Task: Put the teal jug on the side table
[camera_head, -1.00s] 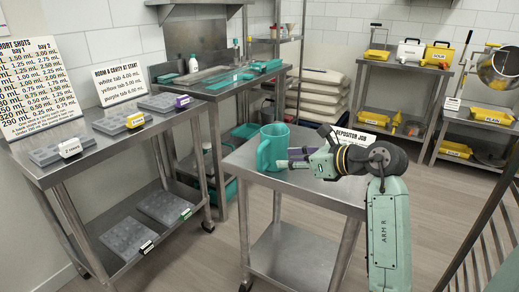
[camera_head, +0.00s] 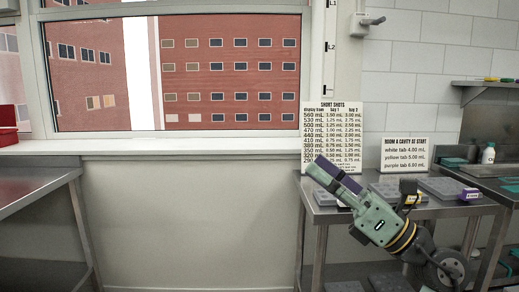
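The teal jug is not in view now, and neither is the small metal table it stood on a second ago. My gripper (camera_head: 328,170) is raised at the lower right and points up and to the left. I see no jug at its fingers. The fingers are seen from the side and overlap, so I cannot tell whether they are open or shut.
A metal table (camera_head: 22,198) stands at the left edge. A metal bench (camera_head: 440,211) with grey moulds, a short shots chart (camera_head: 333,128) and a cavity sign (camera_head: 405,154) is at the right, behind my gripper. A window is above a bare wall (camera_head: 190,225).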

